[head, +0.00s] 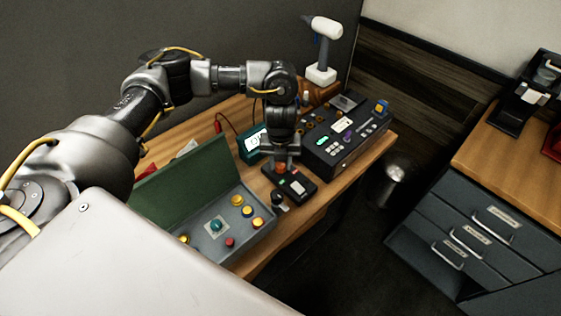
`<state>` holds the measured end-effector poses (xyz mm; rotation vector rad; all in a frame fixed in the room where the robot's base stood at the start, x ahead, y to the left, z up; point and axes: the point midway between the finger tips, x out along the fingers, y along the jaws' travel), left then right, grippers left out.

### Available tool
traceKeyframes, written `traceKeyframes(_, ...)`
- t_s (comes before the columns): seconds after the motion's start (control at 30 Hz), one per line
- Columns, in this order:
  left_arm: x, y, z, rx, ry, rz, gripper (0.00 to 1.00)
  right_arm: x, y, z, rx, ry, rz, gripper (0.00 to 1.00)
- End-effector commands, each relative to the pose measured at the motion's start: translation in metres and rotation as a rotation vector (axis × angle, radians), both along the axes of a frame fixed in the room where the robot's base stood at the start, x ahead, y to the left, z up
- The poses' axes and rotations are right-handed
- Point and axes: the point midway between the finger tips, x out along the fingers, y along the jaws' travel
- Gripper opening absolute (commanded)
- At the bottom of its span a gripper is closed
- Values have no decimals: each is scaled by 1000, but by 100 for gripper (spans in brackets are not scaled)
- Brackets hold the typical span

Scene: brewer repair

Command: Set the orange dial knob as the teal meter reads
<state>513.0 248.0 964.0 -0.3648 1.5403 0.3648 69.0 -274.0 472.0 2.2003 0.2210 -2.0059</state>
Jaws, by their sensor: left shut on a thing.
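The orange dial knob (281,169) sits on a small black box (299,188) on the wooden workbench. My left gripper (281,166) comes down from above and is shut on the orange knob, hiding much of it. The teal meter (252,144) stands just left of the gripper, with a lit white display; its reading is too small to make out. My right gripper is not in view.
An open green-lidded box (211,226) with coloured buttons stands at the front left. A black control panel (345,141) is right of the gripper, with a white lamp-like tool (324,50) behind. A drawer cabinet (475,235) stands right, across a floor gap with a metal bin (392,185).

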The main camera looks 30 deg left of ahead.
Motion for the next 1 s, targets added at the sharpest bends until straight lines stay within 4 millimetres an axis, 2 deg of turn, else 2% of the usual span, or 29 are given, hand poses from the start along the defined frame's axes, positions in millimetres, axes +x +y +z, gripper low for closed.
traceKeyframes(0.03, 1, 0, 1, 0, -4, 3, 8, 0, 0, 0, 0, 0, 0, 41)
traceKeyframes(0.07, 1, 0, 1, 0, -4, 3, 34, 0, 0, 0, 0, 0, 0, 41)
traceKeyframes(0.2, 1, 0, 1, 0, -3, 2, 53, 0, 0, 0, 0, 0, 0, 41)
traceKeyframes(0.57, 1, 0, 6, 0, -4, -1, 53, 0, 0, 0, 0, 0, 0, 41)
traceKeyframes(0.67, 2, 0, 18, 0, -7, -2, 53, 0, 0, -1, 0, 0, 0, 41)
traceKeyframes(1.0, 2, 1, 81, 1, -7, -1, 53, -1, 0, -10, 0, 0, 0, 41)
